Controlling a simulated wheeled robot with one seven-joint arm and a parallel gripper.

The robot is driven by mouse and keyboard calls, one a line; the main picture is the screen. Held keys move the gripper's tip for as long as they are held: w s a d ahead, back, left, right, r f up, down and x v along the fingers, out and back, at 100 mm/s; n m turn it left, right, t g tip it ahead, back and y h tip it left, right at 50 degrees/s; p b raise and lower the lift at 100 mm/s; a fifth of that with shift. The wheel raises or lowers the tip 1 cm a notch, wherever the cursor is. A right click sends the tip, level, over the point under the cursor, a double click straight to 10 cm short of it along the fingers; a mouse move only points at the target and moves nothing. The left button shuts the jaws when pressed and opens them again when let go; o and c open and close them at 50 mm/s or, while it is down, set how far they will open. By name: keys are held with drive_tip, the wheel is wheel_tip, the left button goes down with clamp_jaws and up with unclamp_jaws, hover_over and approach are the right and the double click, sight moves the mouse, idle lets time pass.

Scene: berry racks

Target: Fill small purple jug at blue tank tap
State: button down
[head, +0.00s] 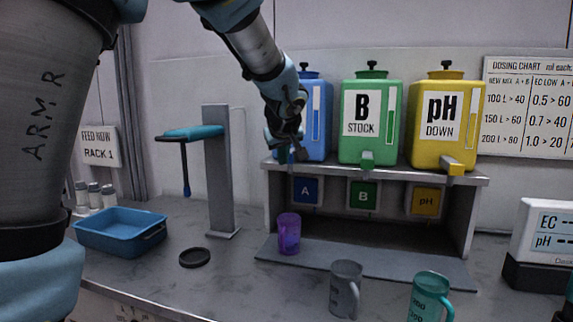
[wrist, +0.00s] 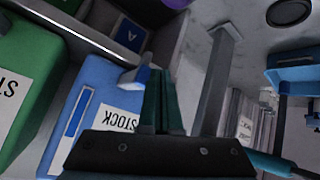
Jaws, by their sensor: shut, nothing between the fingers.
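The small purple jug (head: 289,236) stands upright on the grey strip under the blue tank's outlet, below the "A" sign. A purple edge of it shows at the top of the wrist view (wrist: 178,3). I cannot tell how much liquid is in it. The blue tank (head: 318,122) stands on the shelf, partly behind my arm. Its tap (wrist: 135,78) sticks out just left of my fingers in the wrist view; in the head view my gripper mostly covers it. My gripper (head: 284,156) is shut and empty beside the tap, above the jug. Contact with the tap is unclear.
The green tank (head: 370,118) and yellow tank (head: 443,118) stand to the right on the same shelf (head: 400,172). A grey mug (head: 344,290) and teal jug (head: 427,298) stand in front. A grey post (head: 218,170), black disc (head: 195,258) and blue tray (head: 120,232) are left.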

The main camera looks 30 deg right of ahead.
drive_tip(key=shift+s+a, duration=0.3)
drive_tip(key=shift+b, duration=0.35)
drive_tip(key=shift+s+a+b, duration=1.7)
drive_tip(key=shift+s+b, duration=0.15)
drive_tip(key=shift+b, duration=0.45)
